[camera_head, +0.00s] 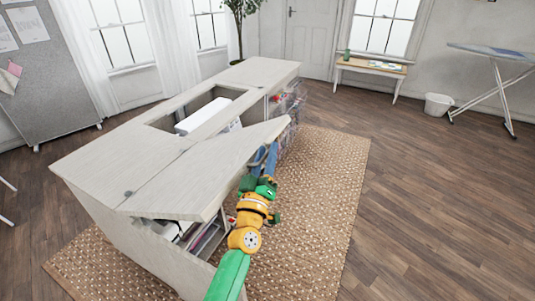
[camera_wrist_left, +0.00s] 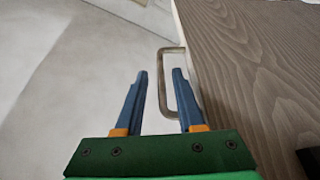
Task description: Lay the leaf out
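The leaf (camera_head: 205,170) is a pale wooden panel along the near right side of the sewing cabinet's top (camera_head: 120,160). It slants against the top, its outer edge seemingly raised. My left gripper (camera_head: 265,160) is beside the leaf's outer edge, its blue fingers pointing away from me. In the left wrist view, my left gripper (camera_wrist_left: 160,100) is open, with a gap between its fingers. A metal loop handle (camera_wrist_left: 164,60) shows beyond and between them, next to a wood-grain panel (camera_wrist_left: 250,70). I cannot tell whether the fingers touch anything. My right gripper is not in view.
A white machine (camera_head: 205,115) sits in the cabinet's opening. Shelves with contents (camera_head: 205,240) show under the leaf. A woven rug (camera_head: 310,220) lies below. The wooden floor (camera_head: 430,200) to the right is free, up to a bin (camera_head: 437,105) and an ironing board (camera_head: 495,55).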

